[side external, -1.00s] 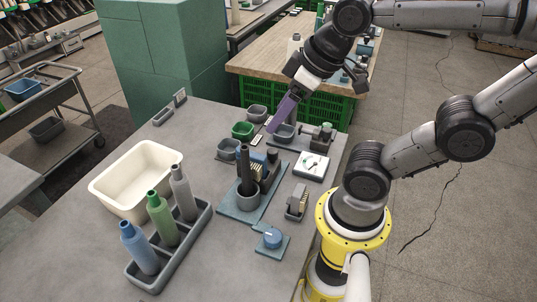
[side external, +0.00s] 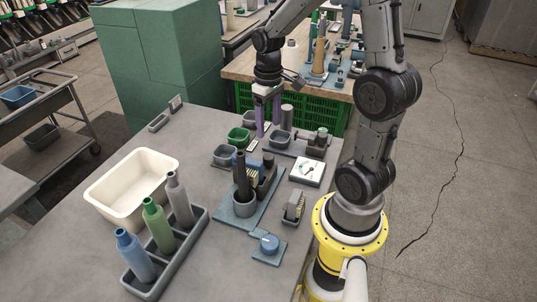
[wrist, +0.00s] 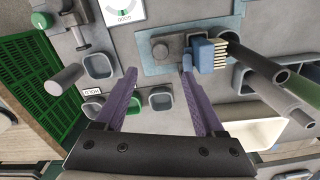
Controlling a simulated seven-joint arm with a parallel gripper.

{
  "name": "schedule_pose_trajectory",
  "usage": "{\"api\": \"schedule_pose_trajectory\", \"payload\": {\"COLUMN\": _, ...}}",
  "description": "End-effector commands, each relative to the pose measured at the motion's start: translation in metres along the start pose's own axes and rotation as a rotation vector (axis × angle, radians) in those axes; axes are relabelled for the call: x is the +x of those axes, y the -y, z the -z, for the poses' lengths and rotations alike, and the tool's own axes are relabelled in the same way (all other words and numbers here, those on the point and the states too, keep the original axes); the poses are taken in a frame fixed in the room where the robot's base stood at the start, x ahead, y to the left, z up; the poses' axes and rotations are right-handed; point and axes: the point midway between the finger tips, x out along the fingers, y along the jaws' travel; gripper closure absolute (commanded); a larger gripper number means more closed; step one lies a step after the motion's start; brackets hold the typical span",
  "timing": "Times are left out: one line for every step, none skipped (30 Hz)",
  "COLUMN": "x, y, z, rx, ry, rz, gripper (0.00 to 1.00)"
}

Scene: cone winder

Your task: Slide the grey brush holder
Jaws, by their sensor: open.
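My gripper (side external: 268,128) has two purple fingers pointing down near the small cups at the back of the table.
The base plate also carries a dark grey block with a knob (wrist: 168,45) and a round cup with a dark upright rod (side external: 241,175). Around are the dial card (side external: 307,171), a blue knob (side external: 269,243), a cream bin (side external: 110,205) and a bottle rack (side external: 190,235).

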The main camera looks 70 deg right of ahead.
Motion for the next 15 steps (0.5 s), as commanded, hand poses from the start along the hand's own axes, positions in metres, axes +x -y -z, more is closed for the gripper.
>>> {"api": "schedule_pose_trajectory", "payload": {"x": 0.011, "y": 0.001, "z": -0.002, "rx": 0.000, "ry": 0.008, "rz": 0.002, "gripper": 0.29}}
{"api": "schedule_pose_trajectory", "payload": {"x": 0.016, "y": 0.001, "z": -0.001, "rx": -0.001, "ry": 0.007, "rz": 0.002, "gripper": 0.29}}
{"api": "schedule_pose_trajectory", "payload": {"x": 0.024, "y": 0.001, "z": -0.001, "rx": -0.001, "ry": 0.007, "rz": 0.002, "gripper": 0.29}}
{"api": "schedule_pose_trajectory", "payload": {"x": 0.030, "y": 0.001, "z": -0.002, "rx": -0.001, "ry": 0.008, "rz": 0.002, "gripper": 0.29}}
{"api": "schedule_pose_trajectory", "payload": {"x": 0.036, "y": 0.001, "z": -0.002, "rx": -0.001, "ry": 0.008, "rz": 0.002, "gripper": 0.29}}
{"api": "schedule_pose_trajectory", "payload": {"x": 0.044, "y": 0.001, "z": -0.002, "rx": -0.001, "ry": 0.008, "rz": 0.002, "gripper": 0.29}}
{"api": "schedule_pose_trajectory", "payload": {"x": 0.050, "y": 0.001, "z": -0.001, "rx": -0.001, "ry": 0.007, "rz": 0.002, "gripper": 0.29}}
{"api": "schedule_pose_trajectory", "payload": {"x": 0.056, "y": 0.001, "z": -0.002, "rx": -0.001, "ry": 0.006, "rz": 0.002, "gripper": 0.29}}
{"api": "schedule_pose_trajectory", "payload": {"x": 0.064, "y": 0.001, "z": -0.002, "rx": -0.001, "ry": 0.008, "rz": 0.002, "gripper": 0.29}}
{"api": "schedule_pose_trajectory", "payload": {"x": 0.070, "y": 0.001, "z": -0.002, "rx": -0.001, "ry": 0.008, "rz": 0.002, "gripper": 0.29}}
{"api": "schedule_pose_trajectory", "payload": {"x": 0.075, "y": 0.001, "z": -0.002, "rx": -0.001, "ry": 0.006, "rz": 0.002, "gripper": 0.29}}
{"api": "schedule_pose_trajectory", "payload": {"x": 0.082, "y": 0.001, "z": -0.002, "rx": -0.001, "ry": 0.006, "rz": 0.002, "gripper": 0.29}}
{"api": "schedule_pose_trajectory", "payload": {"x": 0.086, "y": 0.001, "z": -0.002, "rx": -0.001, "ry": 0.006, "rz": 0.002, "gripper": 0.29}}
{"api": "schedule_pose_trajectory", "payload": {"x": 0.091, "y": 0.001, "z": -0.002, "rx": -0.001, "ry": 0.005, "rz": 0.001, "gripper": 0.29}}
{"api": "schedule_pose_trajectory", "payload": {"x": 0.096, "y": 0.001, "z": -0.001, "rx": -0.001, "ry": 0.005, "rz": 0.001, "gripper": 0.29}}
